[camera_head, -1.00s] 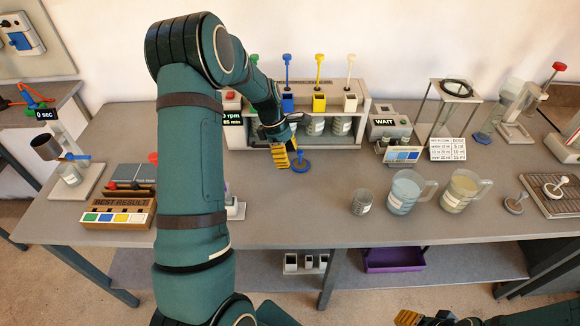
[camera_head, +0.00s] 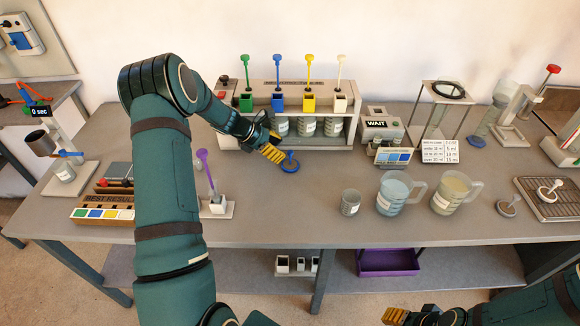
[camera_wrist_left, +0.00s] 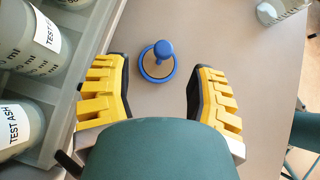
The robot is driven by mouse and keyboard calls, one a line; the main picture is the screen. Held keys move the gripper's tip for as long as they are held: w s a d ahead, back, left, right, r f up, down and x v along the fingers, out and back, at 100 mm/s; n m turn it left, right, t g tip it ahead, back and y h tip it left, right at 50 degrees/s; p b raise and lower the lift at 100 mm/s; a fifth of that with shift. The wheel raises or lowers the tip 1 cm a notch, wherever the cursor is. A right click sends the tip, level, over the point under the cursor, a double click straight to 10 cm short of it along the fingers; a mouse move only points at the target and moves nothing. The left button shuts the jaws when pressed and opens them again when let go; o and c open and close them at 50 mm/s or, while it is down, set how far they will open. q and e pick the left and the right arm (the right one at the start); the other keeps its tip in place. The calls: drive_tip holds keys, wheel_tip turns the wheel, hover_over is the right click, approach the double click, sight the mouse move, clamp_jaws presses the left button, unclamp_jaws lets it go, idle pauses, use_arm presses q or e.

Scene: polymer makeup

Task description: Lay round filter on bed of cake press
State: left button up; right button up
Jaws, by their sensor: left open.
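A blue round piece with a knob on top (camera_head: 290,164), which looks like the round filter, lies flat on the table in front of the bottle rack. In the left wrist view it is a blue rim with an upright knob (camera_wrist_left: 158,60). My left gripper (camera_head: 272,150) is open, just left of this piece in the head view. In the left wrist view its yellow fingers (camera_wrist_left: 160,95) stand wide apart, with the blue piece beyond their tips and nothing between them. My right gripper (camera_head: 395,316) is low at the bottom edge, far from it. I cannot tell which apparatus is the cake press.
The bottle rack (camera_head: 355,139) stands close behind the left gripper. Two jugs, one blue (camera_head: 392,196) and one yellowish (camera_head: 450,196), and a small beaker (camera_head: 350,202) stand to the right. White (camera_head: 549,191) and grey (camera_head: 508,209) knobbed discs sit far right.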

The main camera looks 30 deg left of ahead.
sight(290, 157)
use_arm(q)
drive_tip(key=shift+s+f+b+x, duration=0.15)
drive_tip(key=shift+b+x, duration=0.15)
drive_tip(key=shift+x, duration=1.25)
drive_tip(key=shift+s+f+b+x, duration=0.1)
drive_tip(key=shift+b+x, duration=0.2)
drive_tip(key=shift+x, duration=1.25)
drive_tip(key=shift+s+a, duration=0.1)
clamp_jaws()
